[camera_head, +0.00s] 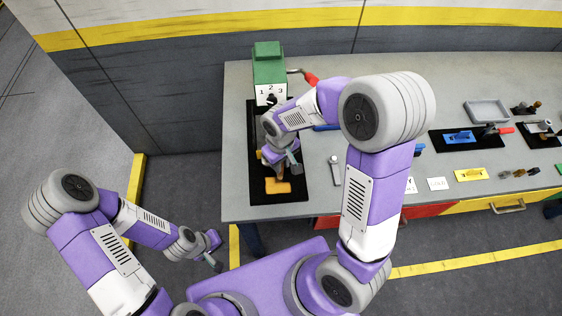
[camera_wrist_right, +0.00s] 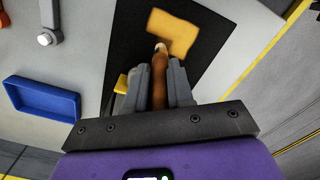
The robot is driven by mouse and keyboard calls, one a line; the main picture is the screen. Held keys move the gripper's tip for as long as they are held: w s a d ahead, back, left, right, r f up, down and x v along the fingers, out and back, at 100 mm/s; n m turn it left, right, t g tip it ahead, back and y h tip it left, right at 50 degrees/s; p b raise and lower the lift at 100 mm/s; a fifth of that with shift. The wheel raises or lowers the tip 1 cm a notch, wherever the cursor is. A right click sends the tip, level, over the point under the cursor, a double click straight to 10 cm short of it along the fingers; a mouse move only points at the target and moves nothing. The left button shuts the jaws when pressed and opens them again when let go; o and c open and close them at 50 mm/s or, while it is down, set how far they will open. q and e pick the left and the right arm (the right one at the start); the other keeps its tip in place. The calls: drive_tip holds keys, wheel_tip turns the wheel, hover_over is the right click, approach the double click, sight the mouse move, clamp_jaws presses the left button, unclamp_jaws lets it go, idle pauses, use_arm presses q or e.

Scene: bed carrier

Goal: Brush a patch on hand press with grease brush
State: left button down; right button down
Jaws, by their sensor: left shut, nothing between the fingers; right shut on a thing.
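The hand press (camera_head: 268,75) is a green-topped box with a white dial face and a red-tipped lever, at the back of a black base (camera_head: 297,192). An irregular orange patch (camera_head: 278,186) lies on the near part of this base; it also shows in the right wrist view (camera_wrist_right: 172,32). My right gripper (camera_wrist_right: 160,88) is shut on the grease brush (camera_wrist_right: 159,75), a brown stick-like thing. Its far end overlaps the patch's edge in the wrist view; contact cannot be told. My left gripper (camera_head: 216,263) is shut and empty, off the table at lower left.
A blue tray (camera_wrist_right: 45,98) and a grey metal tool (camera_head: 336,170) lie right of the base on the grey table (camera_head: 240,195). Labelled cards, tools on black mats and a grey tray (camera_head: 487,111) stand further right. A wall runs behind; yellow lines mark the floor.

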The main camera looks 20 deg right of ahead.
drive_tip(key=shift+f+b, duration=0.45)
drive_tip(key=shift+f, duration=0.1)
drive_tip(key=shift+a, duration=0.15)
idle(0.8)
drive_tip(key=shift+s+a, duration=0.35)
drive_tip(key=shift+a, duration=0.5)
drive_tip(key=shift+d, duration=0.1)
drive_tip(key=shift+w+d, duration=0.35)
drive_tip(key=shift+d, duration=0.55)
drive_tip(key=shift+a, duration=0.1)
drive_tip(key=shift+s+a, duration=0.3)
drive_tip(key=shift+a, duration=0.65)
drive_tip(key=shift+d, duration=0.1)
